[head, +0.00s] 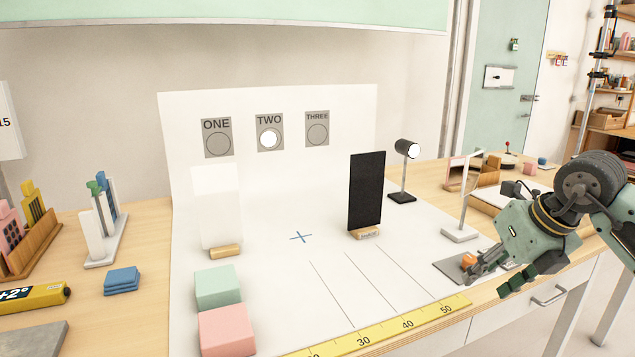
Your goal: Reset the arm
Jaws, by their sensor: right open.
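My right arm comes in from the right edge in the head view. Its green and grey right gripper (490,283) is open at the right front edge of the table, with its fingers pointing left and down. I see nothing held between the fingers. My left gripper is not in view.
A black panel (366,192) and a whitish panel (219,208) stand upright on the white sheet. A lamp (405,165) and a framed stand (460,235) are left of my right arm. Green (218,284) and pink (227,325) blocks sit front left.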

